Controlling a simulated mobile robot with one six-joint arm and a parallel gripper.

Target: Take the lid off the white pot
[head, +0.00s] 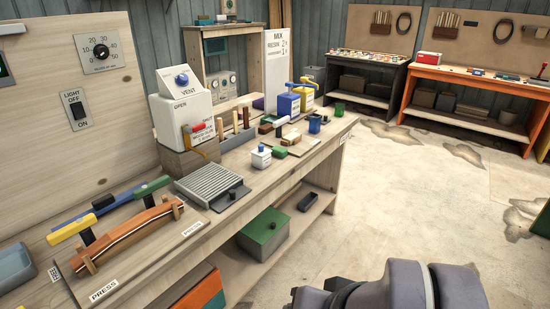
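The white pot (261,158) is a small squat container on the workbench, left of the picture's centre. A lid (261,150) with a small dark blue knob sits on top of it. The pot stands upright, behind the grooved grey plate and in front of a few small blocks. Grey rounded links of my own arm show at the bottom right, well apart from the pot. My gripper's fingers are not visible.
The workbench (325,150) is crowded. A grooved grey plate (208,185) and a clamped curved wooden piece (130,235) lie nearer. A white vent box (182,112) stands behind left. Blue and yellow dispensers (289,105) stand farther back. Open floor (390,205) lies to the right.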

